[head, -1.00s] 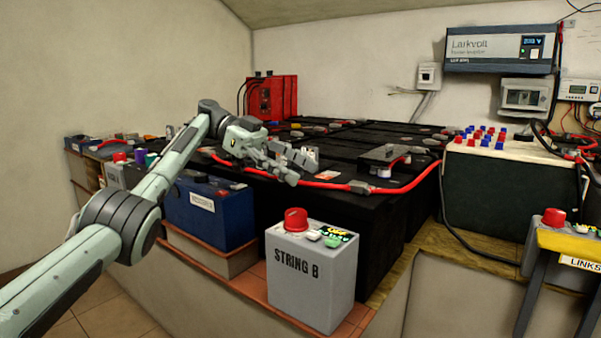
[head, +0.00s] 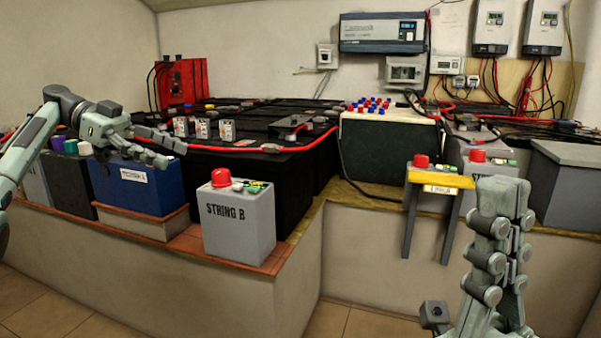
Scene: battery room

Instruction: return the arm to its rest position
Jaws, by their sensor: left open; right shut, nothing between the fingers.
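My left gripper (head: 172,152) reaches in from the left in the head view, its pale green arm bent at the elbow. Its grey fingers are apart and empty. In the picture they lie over the near side of the black batteries, above the blue battery; the exact gap cannot be told. My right gripper (head: 503,188) stands upright at the lower right, its fingers together with nothing between them. It appears in front of the yellow-topped stand and the grey boxes and hides part of them.
The grey STRING B box (head: 238,228) with a red knob stands on the front ledge, beside the blue battery (head: 135,187). Black batteries (head: 270,165) with red cables fill the bench. A yellow-topped stand (head: 440,178) is at right. The floor (head: 60,305) in front looks clear.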

